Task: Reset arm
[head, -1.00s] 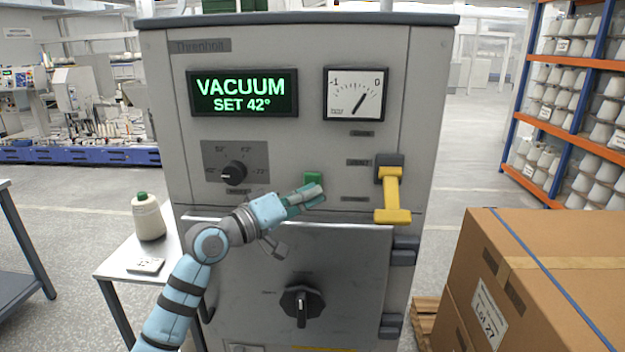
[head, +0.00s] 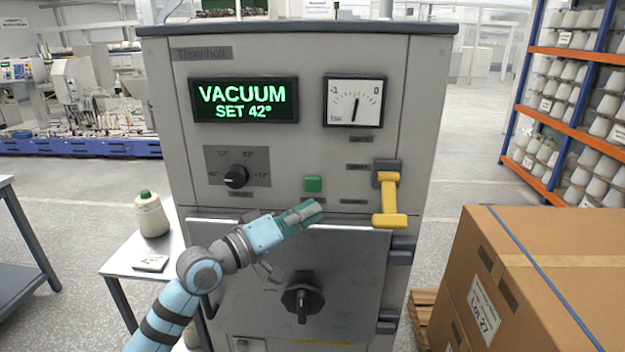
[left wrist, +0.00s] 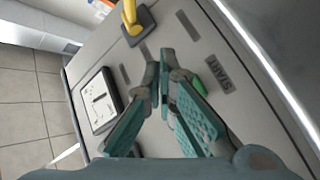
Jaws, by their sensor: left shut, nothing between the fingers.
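My left gripper (head: 308,213) is shut and empty in front of the grey machine (head: 300,60), just below the green button (head: 312,184) and apart from it in the head view. In the left wrist view its fingers (left wrist: 160,80) meet at the tips. The green button (left wrist: 197,84) shows partly behind the fingers there, beside a START label (left wrist: 219,77). The machine's screen (head: 244,100) reads VACUUM, SET 42°. The gauge needle (head: 355,108) stands near the middle of its scale. My right gripper is not in view.
A yellow lever (head: 390,200) hangs down right of the button. A dial (head: 235,176) and a black door knob (head: 302,299) are on the machine. A cardboard box (head: 550,260) stands at the right. A small table (head: 120,262) with a cone bobbin (head: 151,214) is at the left.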

